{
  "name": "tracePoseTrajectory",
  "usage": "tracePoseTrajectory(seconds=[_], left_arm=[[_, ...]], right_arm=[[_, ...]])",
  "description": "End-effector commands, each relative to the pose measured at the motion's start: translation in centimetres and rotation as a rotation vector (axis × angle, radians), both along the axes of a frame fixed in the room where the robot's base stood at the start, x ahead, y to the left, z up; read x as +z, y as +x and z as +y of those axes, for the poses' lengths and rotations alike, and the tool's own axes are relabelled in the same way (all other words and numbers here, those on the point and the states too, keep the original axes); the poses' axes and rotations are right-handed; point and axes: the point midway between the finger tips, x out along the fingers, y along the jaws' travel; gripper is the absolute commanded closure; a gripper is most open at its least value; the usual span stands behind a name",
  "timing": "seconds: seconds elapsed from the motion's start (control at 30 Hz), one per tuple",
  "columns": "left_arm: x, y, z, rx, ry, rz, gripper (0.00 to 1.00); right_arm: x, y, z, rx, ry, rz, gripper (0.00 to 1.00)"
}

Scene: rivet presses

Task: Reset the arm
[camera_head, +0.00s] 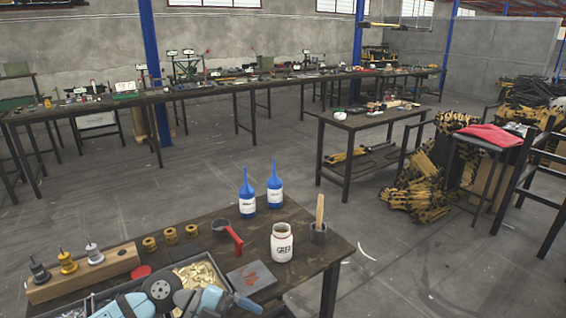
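A pale blue and grey shape with a black disc (162,289) lies across the bottom edge, over a metal tray. It is cut off by the frame, and I cannot tell whether it is a tool or part of an arm.
Another table (340,122) stands beyond. Open floor (240,165) lies between.

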Motion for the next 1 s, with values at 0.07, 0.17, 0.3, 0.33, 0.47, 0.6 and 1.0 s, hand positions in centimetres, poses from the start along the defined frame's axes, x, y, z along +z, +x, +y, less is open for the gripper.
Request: tracePoseTrajectory(seconds=[0.07, 0.17, 0.3, 0.33, 0.47, 0.6, 1.0], left_arm=[[0.0, -1.3, -0.2, 0.088, -0.194, 0.027, 0.16], [0.4, -1.5, 0.7, 0.264, -0.409, 0.043, 0.16], [-0.9, -1.2, 4.1, 0.594, -0.586, 0.075, 0.16], [-1.6, -1.2, 5.1, 0.672, -0.601, 0.084, 0.16], [-5.6, -1.9, 10.1, 1.018, -0.582, 0.143, 0.16], [-10.9, -4.5, 15.2, 1.315, -0.432, 0.227, 0.16], [-20.6, -15.1, 22.9, 1.633, 0.059, 0.469, 0.16]], right_arm=[[0.0, 0.0, -0.1, 0.001, -0.002, 0.0, 0.05], [0.0, 0.0, -0.1, 0.0, -0.002, 0.0, 0.05], [0.0, 0.1, -0.1, 0.002, -0.002, -0.001, 0.05], [0.0, 0.1, -0.1, 0.002, -0.002, -0.002, 0.05], [0.1, 0.2, -0.1, 0.001, -0.002, -0.003, 0.05], [0.1, 0.2, -0.1, 0.001, -0.002, -0.005, 0.05], [0.1, 0.3, 0.0, 0.0, -0.001, -0.004, 0.05]])
